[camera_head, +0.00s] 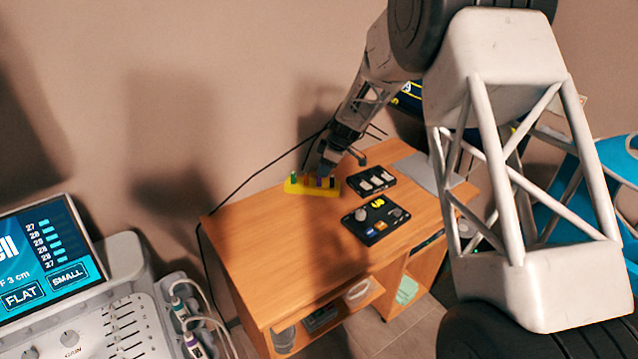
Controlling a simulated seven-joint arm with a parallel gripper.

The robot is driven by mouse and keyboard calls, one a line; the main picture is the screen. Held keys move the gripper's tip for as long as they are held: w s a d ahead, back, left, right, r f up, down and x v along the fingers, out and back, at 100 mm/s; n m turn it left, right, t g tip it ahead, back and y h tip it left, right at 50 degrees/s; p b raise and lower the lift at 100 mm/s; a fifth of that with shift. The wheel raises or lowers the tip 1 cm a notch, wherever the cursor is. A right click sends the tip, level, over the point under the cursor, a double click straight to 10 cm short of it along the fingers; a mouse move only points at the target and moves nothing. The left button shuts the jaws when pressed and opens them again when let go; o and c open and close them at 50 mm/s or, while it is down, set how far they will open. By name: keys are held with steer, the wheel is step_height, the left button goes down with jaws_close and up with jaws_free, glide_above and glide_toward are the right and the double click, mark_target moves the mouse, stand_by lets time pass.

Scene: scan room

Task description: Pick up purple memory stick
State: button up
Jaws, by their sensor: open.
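A yellow holder (298,188) stands near the back edge of the wooden desk (262,232) with several small coloured sticks upright in it. One at the left is green (294,177); a dark one (333,182) is at the right end. A small purple patch (319,182) near the holder's middle looks like the purple memory stick, mostly hidden by my gripper. My gripper (325,170) is open and points down right over the holder, its fingertips close to the purple patch. I cannot tell whether they touch or surround it.
A black box with knobs (376,221) and a black box with white switches (375,182) lie right of the holder. A grey pad (428,170) is further right. An ultrasound console (85,290) stands at the lower left. The desk's front left is clear.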

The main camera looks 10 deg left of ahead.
mark_target(319, 182)
steer(key=shift+x, duration=2.55)
steer(key=shift+w, duration=0.1)
jaws_close()
